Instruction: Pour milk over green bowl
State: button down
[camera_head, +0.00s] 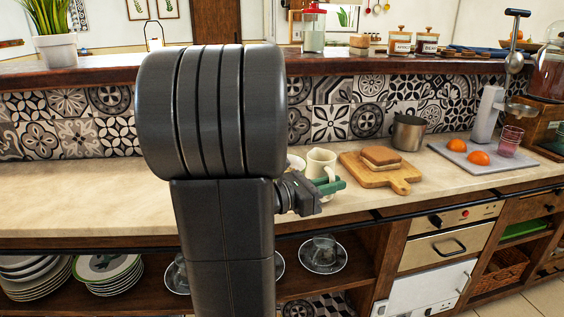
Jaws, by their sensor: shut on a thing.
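A cream-white jug (320,161) shows just right of my large dark arm, above the counter. My gripper (332,186), with green fingers, is at the jug's lower right side and is shut on it. The jug looks roughly upright; I cannot tell whether it touches the counter, and its contents do not show clearly. A pale rounded rim (295,162), perhaps a bowl, peeks out between my arm and the jug. No green bowl can be made out; my arm hides the middle of the counter.
Right of the jug are a wooden board (385,172) with bread (381,156), a metal pot (408,133) and a grey tray (483,157) with oranges. The counter's left part (70,190) is clear. A raised wooden ledge (400,66) runs behind. Plates (107,272) stand on the shelf below.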

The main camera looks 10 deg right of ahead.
jog(key=shift+r, duration=0.1)
jog(key=w+a+r+n+t+h+p, duration=0.2)
jog(key=w+a+r+n+t+p, duration=0.2)
jog(key=w+r+n+p, duration=0.3)
jog(key=a+r+n+p, duration=0.1)
jog(key=n+p, duration=0.4)
jog(key=n, duration=0.2)
jog(key=shift+w, duration=0.35)
dwell(0.5)
jog(key=shift+w+a+f+n+t+p, duration=0.15)
jog(key=shift+w+n+t+p, duration=0.15)
jog(key=shift+n, duration=0.35)
jog(key=shift+w+a+f+n+t+p, duration=0.15)
jog(key=shift+n+t, duration=0.15)
jog(key=shift+n, duration=0.35)
jog(key=shift+w+a+r+n+t+p, duration=0.3)
jog(key=shift+w+a+n+p, duration=0.25)
jog(key=shift+p, duration=0.35)
jog(key=shift+w+a+r+n+t+p, duration=0.25)
jog(key=shift+w+a+n+p, duration=0.2)
jog(key=shift+n+p, duration=0.35)
